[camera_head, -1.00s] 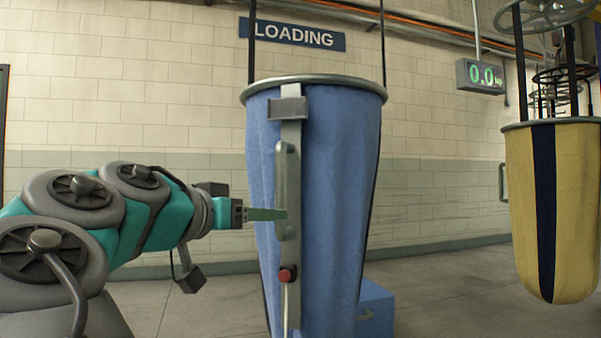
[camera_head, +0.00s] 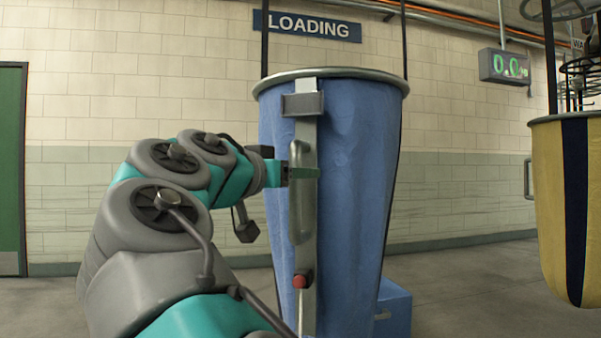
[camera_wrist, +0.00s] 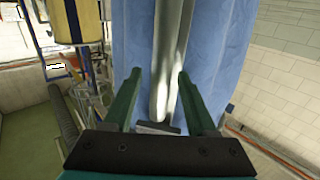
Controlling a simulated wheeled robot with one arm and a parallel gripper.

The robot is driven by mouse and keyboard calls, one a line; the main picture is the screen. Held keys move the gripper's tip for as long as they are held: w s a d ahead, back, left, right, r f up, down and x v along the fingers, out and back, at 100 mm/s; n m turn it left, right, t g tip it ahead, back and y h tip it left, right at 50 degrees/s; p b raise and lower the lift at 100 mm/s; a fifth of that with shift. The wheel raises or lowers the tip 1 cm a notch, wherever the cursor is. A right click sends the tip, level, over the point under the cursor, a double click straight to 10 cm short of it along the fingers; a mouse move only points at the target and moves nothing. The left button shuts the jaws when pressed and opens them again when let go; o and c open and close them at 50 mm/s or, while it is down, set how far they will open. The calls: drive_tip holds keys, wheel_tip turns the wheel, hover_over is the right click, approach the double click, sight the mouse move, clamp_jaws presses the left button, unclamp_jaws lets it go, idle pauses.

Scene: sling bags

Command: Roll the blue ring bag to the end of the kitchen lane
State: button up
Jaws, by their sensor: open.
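The blue ring bag (camera_head: 350,170) hangs upright from two dark rods, with a grey metal ring round its mouth. A grey strip runs down its front and carries a label plate (camera_head: 302,104), a vertical grey handle (camera_head: 300,215) and a red knob (camera_head: 301,281). My gripper (camera_head: 303,173) is at the upper part of the handle. In the wrist view my two green fingers (camera_wrist: 159,75) are apart, with the grey strip and handle between them and blue cloth on both sides. I cannot tell whether a finger touches the handle.
A yellow bag with a dark stripe (camera_head: 575,200) hangs at the right. A blue box (camera_head: 392,310) stands on the floor behind the blue bag. The wall carries a LOADING sign (camera_head: 307,26) and a 0.0 display (camera_head: 504,67). A green door (camera_head: 10,170) is at the left.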

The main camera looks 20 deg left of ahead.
clamp_jaws()
idle(0.4)
idle(1.0)
